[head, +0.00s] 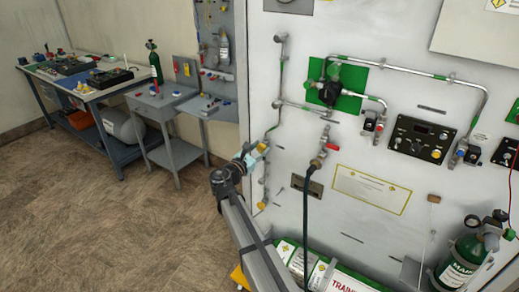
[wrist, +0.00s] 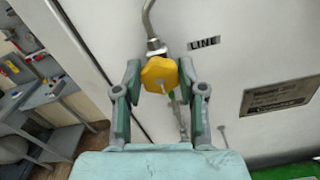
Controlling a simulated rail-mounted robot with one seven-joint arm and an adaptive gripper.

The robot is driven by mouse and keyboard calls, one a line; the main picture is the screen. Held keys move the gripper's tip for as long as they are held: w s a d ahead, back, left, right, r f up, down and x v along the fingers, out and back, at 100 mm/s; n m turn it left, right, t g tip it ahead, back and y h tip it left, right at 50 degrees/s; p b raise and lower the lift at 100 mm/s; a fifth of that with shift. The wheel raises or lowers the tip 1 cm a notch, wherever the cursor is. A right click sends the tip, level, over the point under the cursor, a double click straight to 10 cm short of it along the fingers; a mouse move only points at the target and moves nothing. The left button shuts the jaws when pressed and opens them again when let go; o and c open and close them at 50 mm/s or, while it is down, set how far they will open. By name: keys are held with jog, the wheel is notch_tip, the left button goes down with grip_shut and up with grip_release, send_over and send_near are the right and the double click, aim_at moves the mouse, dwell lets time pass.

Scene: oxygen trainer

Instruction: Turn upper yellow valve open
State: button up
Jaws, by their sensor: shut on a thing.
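The upper yellow valve (wrist: 160,74) has a lobed yellow knob on a metal fitting below a bent grey pipe. In the wrist view it sits between the fingers of my gripper (wrist: 160,80), which is shut on it. In the head view my gripper (head: 254,158) is at the left part of the white panel, at the pipe's lower end. There the arm and fingers hide most of the valve. A lower yellow part (head: 263,182) shows on the pipe below my gripper.
The white panel (head: 290,75) carries pipes, a green plate with a black regulator (head: 329,92), and a red-handled valve with a dark hose (head: 318,162). A green cylinder (head: 460,262) stands at the lower right. Workbenches (head: 110,80) stand at the left; the floor between is clear.

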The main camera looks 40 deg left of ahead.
jog(key=o, duration=1.1)
jog(key=shift+o, duration=0.2)
jog(key=s+d, duration=0.1)
jog(key=s, duration=1.1)
jog(key=shift+d, duration=0.1)
